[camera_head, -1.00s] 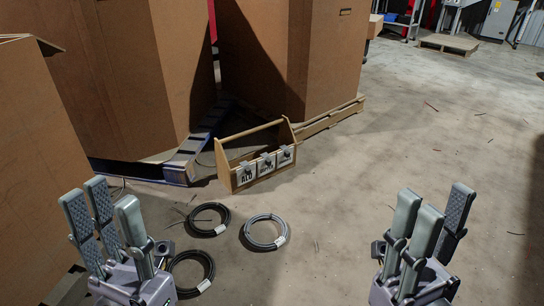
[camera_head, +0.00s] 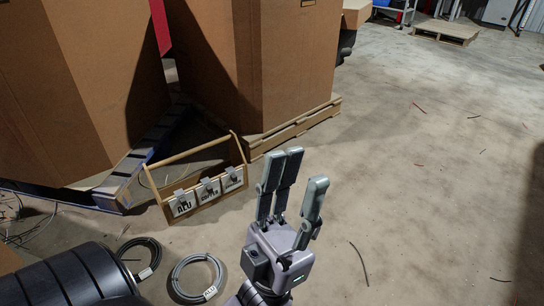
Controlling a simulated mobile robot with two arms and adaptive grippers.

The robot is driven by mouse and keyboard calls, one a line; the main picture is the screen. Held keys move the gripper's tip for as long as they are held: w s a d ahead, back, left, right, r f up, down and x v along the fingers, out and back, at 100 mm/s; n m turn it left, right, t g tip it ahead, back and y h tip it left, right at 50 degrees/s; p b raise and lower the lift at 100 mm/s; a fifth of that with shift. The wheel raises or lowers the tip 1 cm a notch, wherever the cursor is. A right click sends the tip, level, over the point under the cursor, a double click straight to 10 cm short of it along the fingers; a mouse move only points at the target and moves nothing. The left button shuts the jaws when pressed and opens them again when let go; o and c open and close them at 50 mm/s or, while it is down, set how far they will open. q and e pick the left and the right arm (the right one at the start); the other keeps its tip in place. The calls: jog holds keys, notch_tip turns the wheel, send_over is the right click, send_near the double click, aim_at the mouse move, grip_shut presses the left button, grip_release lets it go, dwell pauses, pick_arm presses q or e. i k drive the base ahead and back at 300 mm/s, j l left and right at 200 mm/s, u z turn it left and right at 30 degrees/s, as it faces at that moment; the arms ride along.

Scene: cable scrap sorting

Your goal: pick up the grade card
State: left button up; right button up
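A wooden tote (camera_head: 157,184) with a dowel handle stands on the floor left of centre. My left gripper (camera_head: 300,168) is open and empty, fingers pointing up the picture, just right of the tote and apart from the cards. My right gripper is out of view.
A grey cable coil (camera_head: 176,280) and a black coil (camera_head: 157,253) lie on the floor in front of the tote. Big cardboard boxes on pallets (camera_head: 300,124) stand behind it. The floor at right is mostly clear, with scattered cable scraps (camera_head: 358,262).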

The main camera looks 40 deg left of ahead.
aim_at(210, 189)
jog(key=i+l, duration=0.1)
jog(key=i, duration=0.5)
jog(key=i+l+u, duration=0.1)
jog(key=i, duration=0.5)
jog(key=i+u, duration=0.3)
jog(key=u, duration=0.2)
jog(key=i+u, duration=0.3)
jog(key=u, duration=0.2)
jog(key=i+l+u, duration=0.15)
jog(key=u, duration=0.35)
jog(key=i+l+u, duration=0.3)
jog(key=u, duration=0.2)
jog(key=i+l+u, duration=0.25)
jog(key=u, duration=0.2)
jog(key=i+l+u, duration=0.3)
jog(key=u, duration=0.15)
jog(key=i+l+u, duration=0.2)
jog(key=l+u, duration=0.25)
